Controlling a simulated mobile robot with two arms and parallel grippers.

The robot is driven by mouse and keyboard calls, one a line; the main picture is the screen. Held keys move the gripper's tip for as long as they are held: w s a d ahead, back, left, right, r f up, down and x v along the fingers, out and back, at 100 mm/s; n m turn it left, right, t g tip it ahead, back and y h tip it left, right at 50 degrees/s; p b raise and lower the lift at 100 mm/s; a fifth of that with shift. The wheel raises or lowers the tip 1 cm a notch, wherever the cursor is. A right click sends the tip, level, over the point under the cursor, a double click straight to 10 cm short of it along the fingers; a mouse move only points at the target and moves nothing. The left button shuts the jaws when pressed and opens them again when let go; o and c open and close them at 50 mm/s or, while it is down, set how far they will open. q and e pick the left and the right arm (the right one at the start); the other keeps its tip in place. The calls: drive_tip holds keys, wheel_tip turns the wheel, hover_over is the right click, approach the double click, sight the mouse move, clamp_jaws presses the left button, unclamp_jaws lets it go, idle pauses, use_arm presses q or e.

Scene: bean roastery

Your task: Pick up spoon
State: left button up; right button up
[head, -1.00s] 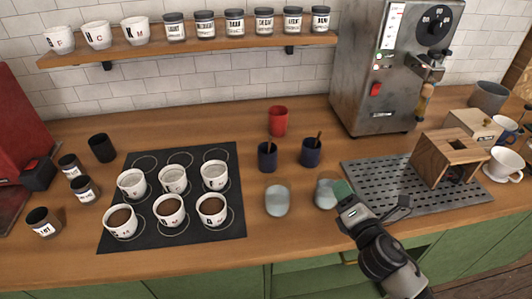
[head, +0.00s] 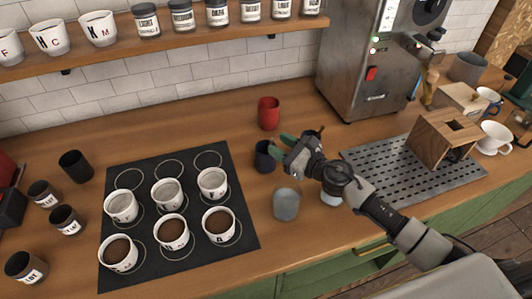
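Two dark blue cups stand on the wooden counter, and the left blue cup (head: 264,160) is partly covered by my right gripper. No spoon handle shows clearly in the left cup now. A short piece of a brown spoon handle (head: 320,131) shows behind my gripper, where the right blue cup is mostly hidden. My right gripper (head: 279,146) has green fingertips that look apart, at the upper right rim of the left cup. I cannot tell whether a spoon handle lies between them. My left gripper is not in view.
A red cup (head: 268,113) stands behind the blue cups. A grey-green cup (head: 286,204) stands in front, and another light cup (head: 331,197) is partly under my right arm. A black mat (head: 189,252) with several white cups lies left. A perforated metal tray (head: 390,181) lies right.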

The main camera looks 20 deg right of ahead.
drive_tip(key=p+x, duration=0.1)
drive_tip(key=x, duration=0.3)
drive_tip(key=shift+a+f, duration=0.1)
drive_tip(key=shift+w+a+f, duration=0.15)
drive_tip(key=shift+w+a, duration=0.2)
drive_tip(key=shift+w, duration=0.1)
drive_tip(key=shift+s+d, duration=0.1)
drive_tip(key=shift+s, duration=0.05)
drive_tip(key=c, duration=0.5)
clamp_jaws()
